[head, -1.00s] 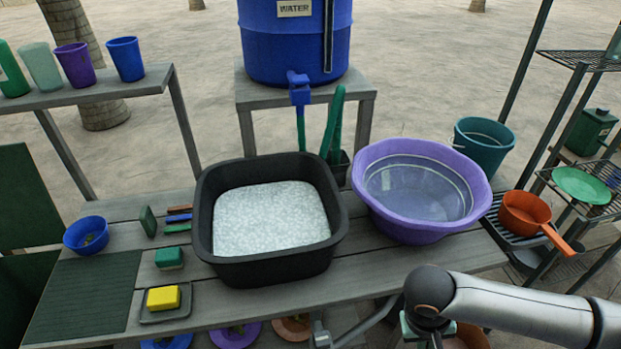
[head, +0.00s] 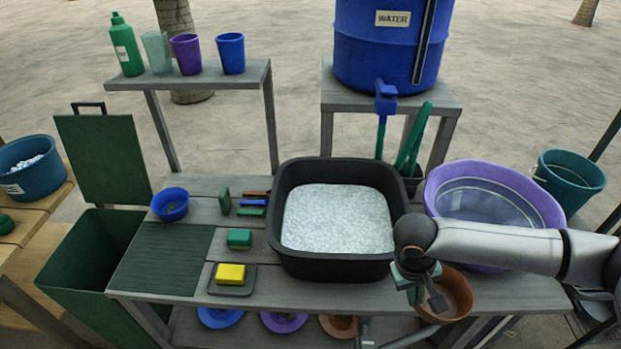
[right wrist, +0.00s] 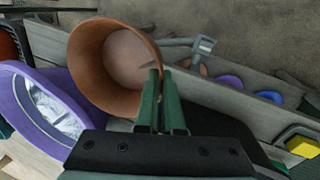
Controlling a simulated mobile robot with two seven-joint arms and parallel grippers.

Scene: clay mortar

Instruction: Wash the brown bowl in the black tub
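The brown bowl (head: 458,293) hangs tilted at the front right of the table, its inside showing. My right gripper (head: 428,292) is at the bowl's left side. In the right wrist view, the green fingers (right wrist: 161,104) are close together on the rim of the brown bowl (right wrist: 108,72). The black tub (head: 335,265) stands on the table, left of and behind the bowl, full of white suds. The bowl is outside the tub, apart from it. My left gripper is not in view.
The purple basin (head: 437,185) of clear water stands right of the tub, partly behind my right arm. A yellow sponge (head: 231,274), a green block (head: 239,238) and a blue bowl (head: 170,204) are left of the tub. An open green bin (head: 75,262) stands at the table's left.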

